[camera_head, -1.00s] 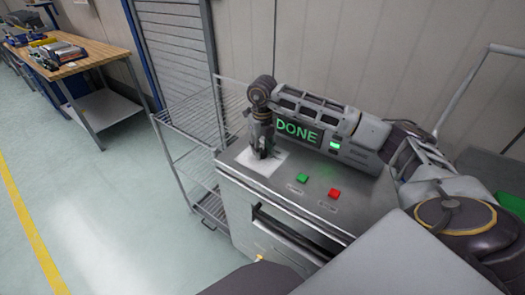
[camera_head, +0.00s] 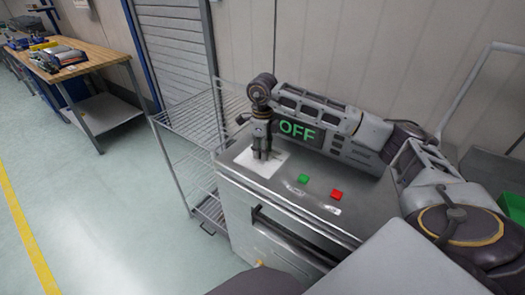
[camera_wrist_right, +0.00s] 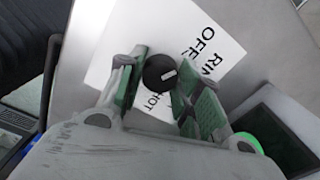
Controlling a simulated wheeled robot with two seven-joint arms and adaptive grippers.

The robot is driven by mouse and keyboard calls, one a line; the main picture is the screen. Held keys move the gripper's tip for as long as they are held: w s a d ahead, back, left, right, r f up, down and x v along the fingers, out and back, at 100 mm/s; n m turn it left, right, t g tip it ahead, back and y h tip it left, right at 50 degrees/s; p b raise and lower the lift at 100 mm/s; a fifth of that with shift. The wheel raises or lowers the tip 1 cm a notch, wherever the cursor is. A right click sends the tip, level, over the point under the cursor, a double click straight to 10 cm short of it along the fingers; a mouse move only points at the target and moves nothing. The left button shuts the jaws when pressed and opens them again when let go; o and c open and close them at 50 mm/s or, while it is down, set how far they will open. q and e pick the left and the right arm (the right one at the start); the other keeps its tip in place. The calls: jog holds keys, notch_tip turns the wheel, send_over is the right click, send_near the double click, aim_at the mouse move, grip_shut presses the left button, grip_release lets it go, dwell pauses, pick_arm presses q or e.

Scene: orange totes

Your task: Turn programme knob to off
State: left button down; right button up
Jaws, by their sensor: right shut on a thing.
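The programme knob (camera_wrist_right: 158,72) is a round black knob with a white mark, on a white label (camera_wrist_right: 110,58) printed with words including OFF. My right gripper (camera_head: 262,156) points down over the label on the machine's top, and it hides the knob in the head view. In the right wrist view, the green-padded fingers of the right gripper (camera_wrist_right: 158,85) are shut on the knob, one on each side. The machine's display (camera_head: 298,131) reads OFF in green letters. My left gripper is not in view.
A green button (camera_head: 303,179) and a red button (camera_head: 336,195) sit on the machine's top (camera_head: 275,195), right of the label. A wire rack (camera_head: 185,130) stands left of the machine. A wooden workbench (camera_head: 82,68) is farther left, with open floor between.

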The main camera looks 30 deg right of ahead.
jog(key=shift+n, duration=0.5)
jog(key=shift+r, duration=0.1)
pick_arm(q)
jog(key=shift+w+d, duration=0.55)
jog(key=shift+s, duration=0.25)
pick_arm(e)
jog(key=o, duration=1.1)
jog(key=shift+c, duration=0.2)
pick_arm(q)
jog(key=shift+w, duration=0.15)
pick_arm(e)
notch_tip(320, 180, up, 12)
